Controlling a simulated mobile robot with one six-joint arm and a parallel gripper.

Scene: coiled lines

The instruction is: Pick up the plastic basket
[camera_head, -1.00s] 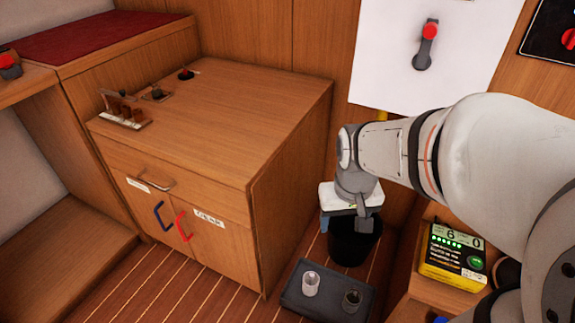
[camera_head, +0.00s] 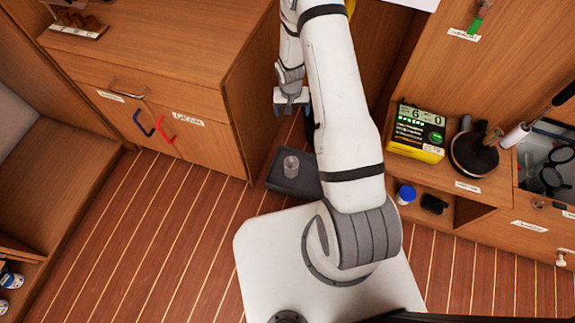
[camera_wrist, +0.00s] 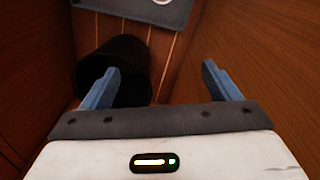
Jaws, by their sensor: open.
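The basket appears to be the black round bin (camera_wrist: 128,55), standing on the plank floor between wooden walls in the wrist view. My gripper (camera_wrist: 160,70) is open and empty above it, with blue fingers spread. The left finger overlaps the bin's near part in the picture; the right finger is clear of it, over the gap beside the right wall. I cannot tell the height between fingers and bin. In the head view my gripper (camera_head: 291,110) points down beside the cabinet, and my arm hides nearly all of the bin.
A wooden cabinet (camera_head: 170,60) stands close on the left. A dark mat or tray (camera_head: 268,180) with a grey cup (camera_head: 291,167) lies on the floor in front. A shelf with a yellow-black device (camera_head: 416,132) is on the right. Open plank floor lies to the left.

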